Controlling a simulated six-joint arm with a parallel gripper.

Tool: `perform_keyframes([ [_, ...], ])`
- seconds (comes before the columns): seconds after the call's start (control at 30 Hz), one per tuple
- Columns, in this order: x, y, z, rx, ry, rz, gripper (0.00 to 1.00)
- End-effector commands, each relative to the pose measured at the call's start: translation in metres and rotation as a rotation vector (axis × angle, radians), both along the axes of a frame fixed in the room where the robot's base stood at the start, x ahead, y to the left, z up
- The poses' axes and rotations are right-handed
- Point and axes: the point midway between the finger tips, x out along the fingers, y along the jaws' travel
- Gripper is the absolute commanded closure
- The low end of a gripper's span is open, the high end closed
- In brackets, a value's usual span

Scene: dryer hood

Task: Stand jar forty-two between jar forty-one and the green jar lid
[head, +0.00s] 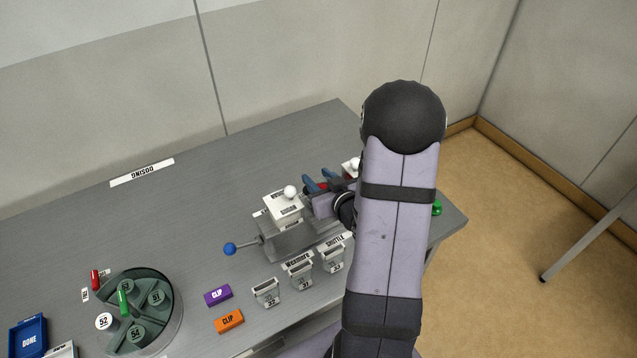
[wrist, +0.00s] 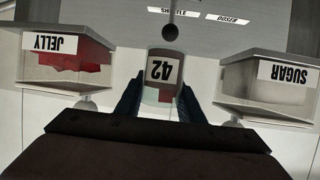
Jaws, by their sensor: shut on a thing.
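Jar forty-two (wrist: 160,70), with a white label reading 42, sits between the dark blue fingers of my gripper (wrist: 160,98) in the wrist view. My gripper is shut on it. A green object (head: 437,208), which may be the green jar lid, shows at the table's right end, partly behind my arm. I cannot identify jar forty-one; my arm hides part of the table.
The jelly box (wrist: 66,62) and sugar box (wrist: 268,86) flank the jar. A round divided tray (head: 177,315) holds several numbered jars. Several small bins (head: 266,293), a purple clip (head: 218,296) and an orange clip (head: 229,321) lie in front. The table's back left is mostly clear.

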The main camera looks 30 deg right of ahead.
Motion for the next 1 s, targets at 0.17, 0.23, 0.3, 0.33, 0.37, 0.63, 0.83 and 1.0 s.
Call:
perform_keyframes([
  [0.17, 0.000, 0.000, 0.004, -0.001, -0.001, 0.000, 0.89],
  [0.23, 0.000, 0.000, 0.004, -0.001, -0.001, 0.000, 0.89],
  [0.3, 0.001, 0.000, 0.004, -0.001, -0.001, 0.000, 0.89],
  [0.33, 0.001, 0.000, 0.005, -0.002, -0.001, 0.002, 0.89],
  [0.37, 0.002, 0.000, 0.006, -0.002, -0.002, 0.003, 0.89],
  [0.63, 0.041, -0.001, 0.044, -0.008, -0.009, 0.046, 0.89],
  [0.83, 0.086, -0.003, 0.094, -0.009, -0.008, 0.091, 0.89],
  [1.0, 0.109, -0.015, 0.128, -0.007, -0.005, 0.104, 0.89],
])
